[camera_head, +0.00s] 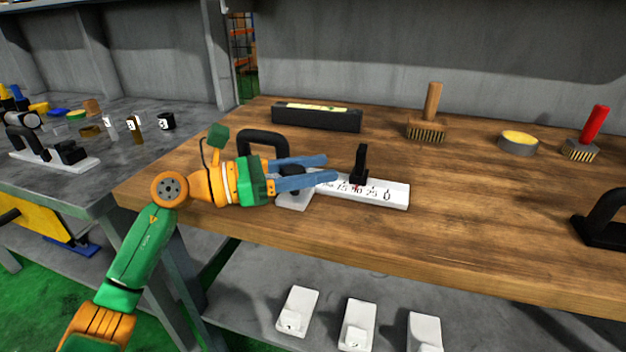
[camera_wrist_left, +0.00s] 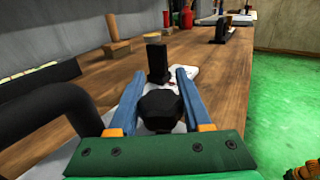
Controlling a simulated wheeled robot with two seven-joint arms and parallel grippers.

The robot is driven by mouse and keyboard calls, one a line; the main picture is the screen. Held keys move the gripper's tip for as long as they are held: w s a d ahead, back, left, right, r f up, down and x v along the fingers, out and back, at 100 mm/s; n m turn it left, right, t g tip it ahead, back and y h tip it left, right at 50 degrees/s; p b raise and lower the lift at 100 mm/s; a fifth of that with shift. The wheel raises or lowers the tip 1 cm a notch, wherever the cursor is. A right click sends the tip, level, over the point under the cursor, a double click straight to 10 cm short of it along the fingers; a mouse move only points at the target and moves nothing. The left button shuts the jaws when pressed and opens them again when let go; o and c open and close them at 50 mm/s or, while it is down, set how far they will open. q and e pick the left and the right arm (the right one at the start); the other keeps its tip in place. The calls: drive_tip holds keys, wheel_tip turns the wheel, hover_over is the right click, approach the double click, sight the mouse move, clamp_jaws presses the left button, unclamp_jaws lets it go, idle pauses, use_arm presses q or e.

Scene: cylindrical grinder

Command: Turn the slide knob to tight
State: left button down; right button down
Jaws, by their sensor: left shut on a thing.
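A white slide base (camera_head: 392,193) with a printed number scale lies on the wooden table, and its end also shows in the left wrist view (camera_wrist_left: 185,74). A black upright slider post (camera_head: 361,165) stands on it, with a red mark near its foot; the post also shows in the left wrist view (camera_wrist_left: 157,62). The black slide knob (camera_wrist_left: 161,109) sits nearer my wrist than the post. My left gripper (camera_head: 331,168) comes in from the left, with its blue fingers on both sides of the knob, shut on it. The knob's setting cannot be read.
A black curved handle (camera_head: 263,137) stands close beside my left gripper. Behind are a long black tray (camera_head: 317,117), a brush with a wooden handle (camera_head: 428,115) and a round tin (camera_head: 518,143). Another black handle (camera_head: 603,220) is at the right. The table's middle right is clear.

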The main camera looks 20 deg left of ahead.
use_arm(q)
drive_tip(key=shift+g, duration=0.3)
use_arm(e)
drive_tip(key=shift+w+d+f, duration=0.1)
drive_tip(key=shift+w+f, duration=0.05)
drive_tip(key=shift+w, duration=0.45)
use_arm(q)
drive_tip(key=shift+c, duration=1.9)
unclamp_jaws()
drive_tip(key=shift+o, duration=0.2)
use_arm(e)
drive_tip(key=shift+s, duration=0.35)
drive_tip(key=shift+s, duration=0.1)
